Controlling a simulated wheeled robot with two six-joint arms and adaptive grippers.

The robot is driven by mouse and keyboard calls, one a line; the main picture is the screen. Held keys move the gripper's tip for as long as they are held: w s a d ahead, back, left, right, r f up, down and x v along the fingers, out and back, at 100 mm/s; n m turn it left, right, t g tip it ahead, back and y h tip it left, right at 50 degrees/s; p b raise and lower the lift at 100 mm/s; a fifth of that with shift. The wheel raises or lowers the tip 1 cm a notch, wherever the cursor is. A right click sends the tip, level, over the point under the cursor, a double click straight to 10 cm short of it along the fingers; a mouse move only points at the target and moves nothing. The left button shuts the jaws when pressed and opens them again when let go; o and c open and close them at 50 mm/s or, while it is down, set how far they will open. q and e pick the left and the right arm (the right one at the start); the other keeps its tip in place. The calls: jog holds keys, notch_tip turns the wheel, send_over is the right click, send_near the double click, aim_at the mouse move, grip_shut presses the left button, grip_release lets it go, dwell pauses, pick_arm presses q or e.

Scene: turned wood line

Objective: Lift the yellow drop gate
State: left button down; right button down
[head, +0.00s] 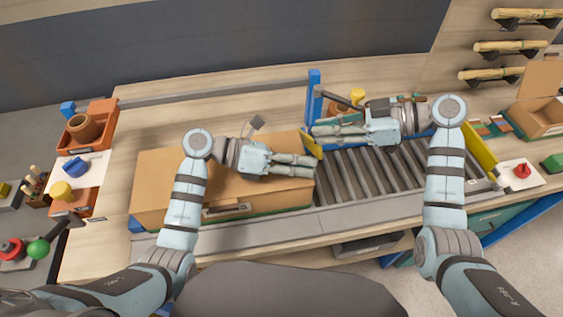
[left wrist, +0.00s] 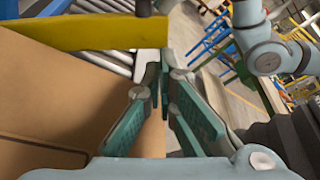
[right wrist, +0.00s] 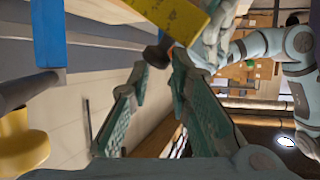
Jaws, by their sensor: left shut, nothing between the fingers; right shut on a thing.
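The yellow drop gate (head: 311,148) stands across the rollers at the right end of a cardboard box (head: 165,180). It shows as a yellow bar in the left wrist view (left wrist: 75,32) and the right wrist view (right wrist: 175,14). My right gripper (head: 314,131) is at the gate's far side, shut on a dark round knob (right wrist: 155,53) on the bar; its fingers partly hide the grip in the head view. My left gripper (head: 316,167) is shut and empty over the box's right end, just on the near side of the gate.
A blue post (head: 314,90) stands behind the gate, with a yellow knob (head: 357,96) nearby. The rollers (head: 350,185) right of the gate are bare. Another yellow panel (head: 481,152) stands at their right. Orange bins (head: 95,112) stand at the left.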

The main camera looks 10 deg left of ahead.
aim_at(316, 145)
pick_arm(q)
jog(key=shift+w+a+r, duration=0.25)
jog(key=shift+w+r, duration=0.25)
jog(key=shift+r, duration=0.25)
jog(key=shift+w+a+r, duration=0.2)
jog(key=shift+w+r, duration=0.3)
jog(key=shift+r, duration=0.2)
pick_arm(e)
jog(key=shift+w+d+f, duration=0.1)
jog(key=shift+f, duration=0.1)
pick_arm(q)
jog(key=shift+w+a+r, duration=0.15)
jog(key=shift+w+r, duration=0.25)
jog(key=shift+r, duration=0.05)
pick_arm(e)
jog(key=c, duration=1.8)
grip_release()
pick_arm(q)
jog(key=shift+w, duration=0.1)
pick_arm(e)
jog(key=shift+o, duration=1.4)
jog(key=shift+w, duration=0.1)
pick_arm(q)
jog(key=shift+w+a+n, duration=0.1)
jog(key=shift+w+n, duration=0.05)
jog(key=shift+n, duration=0.15)
pick_arm(e)
jog(key=shift+o, duration=0.8)
jog(key=shift+a+f, duration=0.1)
jog(key=shift+a, duration=0.1)
